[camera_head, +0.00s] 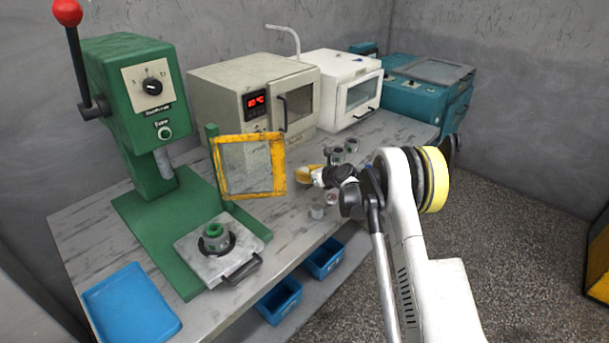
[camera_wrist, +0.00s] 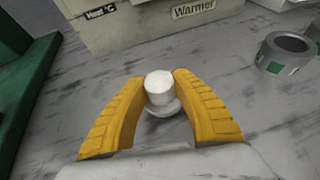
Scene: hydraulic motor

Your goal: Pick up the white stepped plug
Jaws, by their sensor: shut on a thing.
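The white stepped plug (camera_wrist: 160,88) shows in the wrist view, upright between the yellow fingers, with a narrower top and a wider flange below. My gripper (camera_wrist: 159,90) is shut on its upper part, one finger on each side. I cannot tell whether the plug's base touches the bench. In the head view my gripper (camera_head: 312,174) is over the bench, right of the yellow-framed guard, and the plug is too small to make out there.
Grey cylindrical parts stand near my gripper, one a ring (camera_wrist: 287,52) to its right. The green press (camera_head: 135,110) with its yellow-framed guard (camera_head: 278,165) is to the left. The warmer (camera_head: 225,100) and white oven (camera_head: 330,80) stand behind. A blue tray (camera_head: 130,305) lies front left.

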